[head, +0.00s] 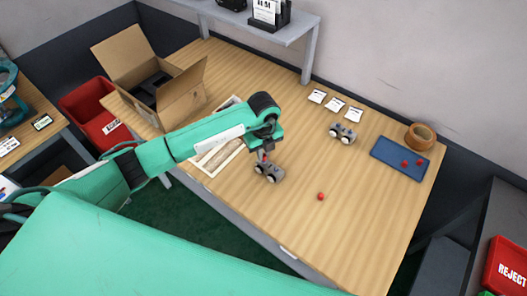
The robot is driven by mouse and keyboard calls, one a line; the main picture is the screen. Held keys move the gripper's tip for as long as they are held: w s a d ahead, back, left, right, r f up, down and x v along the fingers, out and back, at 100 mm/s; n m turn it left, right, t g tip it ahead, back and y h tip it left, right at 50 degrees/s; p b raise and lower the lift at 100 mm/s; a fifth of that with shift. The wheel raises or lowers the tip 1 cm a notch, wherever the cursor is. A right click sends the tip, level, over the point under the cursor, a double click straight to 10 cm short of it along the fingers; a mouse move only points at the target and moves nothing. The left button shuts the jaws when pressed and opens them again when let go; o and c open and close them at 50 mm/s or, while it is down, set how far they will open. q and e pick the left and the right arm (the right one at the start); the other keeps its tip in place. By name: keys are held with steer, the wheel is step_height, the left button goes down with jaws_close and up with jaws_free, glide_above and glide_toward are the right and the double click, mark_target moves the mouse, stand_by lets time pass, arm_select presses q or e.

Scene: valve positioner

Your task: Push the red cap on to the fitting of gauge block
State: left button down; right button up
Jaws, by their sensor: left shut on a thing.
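My left gripper (265,156) points down directly over a small grey gauge block (269,172) with pale round faces, near the front of the wooden table. The gripper is shut, and a bit of red, the red cap, shows at its fingertips. The fingers hide most of this cap and the top of the block, so I cannot tell whether cap and fitting touch. A second, similar grey block (343,132) stands farther back to the right. A loose red cap (320,196) lies on the bare table. My right gripper is not in view.
A blue tray (386,156) with two red caps (405,163) lies at the right, by a round brown pot (421,136). White labels (336,104) lie along the back. An open cardboard box (184,97) and red bin (98,118) are left. The table's right front is clear.

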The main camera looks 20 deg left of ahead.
arm_select(q)
steer(key=shift+f+b, duration=0.4)
steer(key=shift+f, duration=0.2)
steer(key=c, duration=1.4)
jaws_free()
steer(key=shift+o, duration=0.2)
steer(key=shift+r, duration=0.15)
